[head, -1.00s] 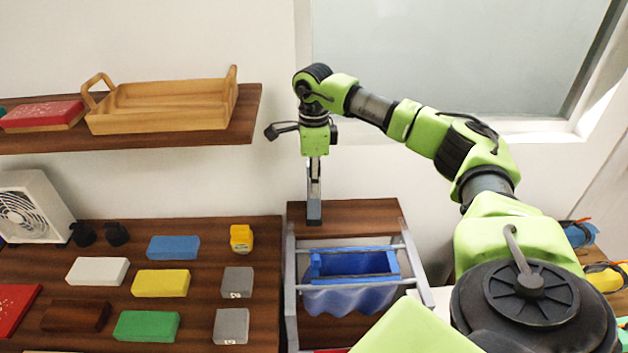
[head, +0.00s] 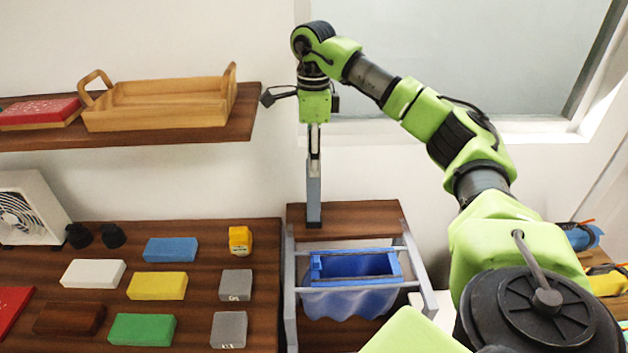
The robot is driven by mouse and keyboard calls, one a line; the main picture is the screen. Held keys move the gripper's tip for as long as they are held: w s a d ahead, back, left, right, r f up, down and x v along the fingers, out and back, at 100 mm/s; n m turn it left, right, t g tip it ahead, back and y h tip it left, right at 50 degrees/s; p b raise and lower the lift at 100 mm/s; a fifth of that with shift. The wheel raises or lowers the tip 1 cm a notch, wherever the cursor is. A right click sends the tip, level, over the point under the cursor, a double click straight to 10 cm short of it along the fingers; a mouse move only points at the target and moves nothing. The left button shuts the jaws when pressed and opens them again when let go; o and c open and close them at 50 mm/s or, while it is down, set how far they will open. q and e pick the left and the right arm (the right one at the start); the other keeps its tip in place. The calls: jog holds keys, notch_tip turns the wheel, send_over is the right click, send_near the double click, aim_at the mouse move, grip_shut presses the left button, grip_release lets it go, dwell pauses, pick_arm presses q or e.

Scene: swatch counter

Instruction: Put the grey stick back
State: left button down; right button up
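The grey stick (head: 313,201) stands upright on the small wooden ledge (head: 365,214) behind the blue bin. Whether its foot sits in a hole or on the surface cannot be seen. My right gripper (head: 314,165) points straight down at the stick's upper end, with its fingers seen edge-on. The finger gap is hard to see, but the fingers have slid up along the stick while it stayed in place. My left gripper is not in view.
A blue bin (head: 350,266) hangs in a grey frame in front of the ledge. Several coloured blocks, such as a yellow one (head: 157,286), lie on the counter at left. A shelf (head: 240,127) above bears a wooden tray (head: 158,116). A window is behind my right arm.

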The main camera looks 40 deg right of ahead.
jog(key=shift+r, duration=2.4)
jog(key=shift+f, duration=0.1)
